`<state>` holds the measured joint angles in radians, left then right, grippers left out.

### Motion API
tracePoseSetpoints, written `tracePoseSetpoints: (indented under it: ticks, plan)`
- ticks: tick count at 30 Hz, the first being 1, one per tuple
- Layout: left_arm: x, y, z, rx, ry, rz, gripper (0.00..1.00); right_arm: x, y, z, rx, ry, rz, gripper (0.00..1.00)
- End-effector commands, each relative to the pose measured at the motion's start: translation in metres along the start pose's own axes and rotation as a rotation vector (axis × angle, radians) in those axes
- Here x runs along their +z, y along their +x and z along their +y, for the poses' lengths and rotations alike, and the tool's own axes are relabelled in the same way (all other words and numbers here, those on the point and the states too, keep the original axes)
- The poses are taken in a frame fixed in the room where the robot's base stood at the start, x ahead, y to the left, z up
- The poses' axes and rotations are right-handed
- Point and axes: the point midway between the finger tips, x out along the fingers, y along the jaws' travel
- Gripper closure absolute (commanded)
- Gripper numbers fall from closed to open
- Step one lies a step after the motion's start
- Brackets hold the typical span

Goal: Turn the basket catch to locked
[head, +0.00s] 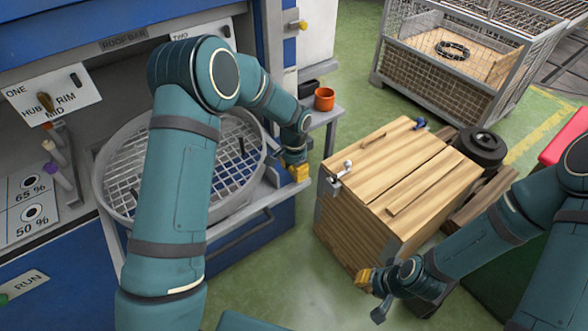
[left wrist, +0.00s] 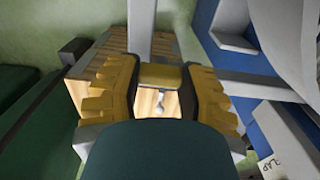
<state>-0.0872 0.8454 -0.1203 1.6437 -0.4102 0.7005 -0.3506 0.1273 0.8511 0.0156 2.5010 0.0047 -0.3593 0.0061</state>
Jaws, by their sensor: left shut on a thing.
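The basket (head: 106,196) is a round grey mesh drum in the blue cabinet, partly hidden behind my left arm. My left gripper (head: 298,172) is beside the basket's right edge, at the end of a grey ledge. In the left wrist view its yellow fingers (left wrist: 160,88) are shut on a dull yellow block (left wrist: 160,77), which looks like the catch handle. The catch's mount and its lock position cannot be made out. My right gripper (head: 364,278) is low in front of the wooden crate, apart from the basket; its finger gap is not clear.
A wooden crate (head: 385,165) with metal fittings stands right of my left gripper. An orange cup (head: 324,99) is on a small grey shelf behind it. A wire cage (head: 440,75) and a black wheel (head: 480,147) are further back. Green floor is free between cabinet and crate.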

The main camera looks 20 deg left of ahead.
Motion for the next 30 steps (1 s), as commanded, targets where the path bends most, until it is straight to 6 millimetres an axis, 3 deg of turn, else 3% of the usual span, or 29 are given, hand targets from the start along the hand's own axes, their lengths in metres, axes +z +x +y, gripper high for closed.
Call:
tracePoseSetpoints:
  ticks: [5, 6, 8, 20, 30]
  plan:
    - [0.001, 0.002, 0.001, 0.003, 0.001, -0.004, 0.95, 0.0, 0.0, 0.0, 0.0, 0.0, 0.0, 0.71]
    - [0.001, 0.002, 0.001, 0.003, 0.0, -0.004, 0.43, 0.0, 0.0, 0.0, 0.0, 0.0, 0.0, 0.71]
    - [0.001, 0.002, 0.001, 0.002, 0.0, -0.004, 0.27, 0.0, 0.0, 0.0, 0.0, 0.0, 0.0, 0.71]
    - [0.0, -0.006, 0.0, -0.001, -0.001, 0.001, 0.27, 0.0, 0.0, 0.0, 0.0, 0.0, 0.0, 0.71]
    - [-0.001, -0.068, 0.0, -0.001, -0.002, 0.004, 0.27, 0.0, 0.0, 0.0, 0.0, 0.0, 0.0, 0.71]
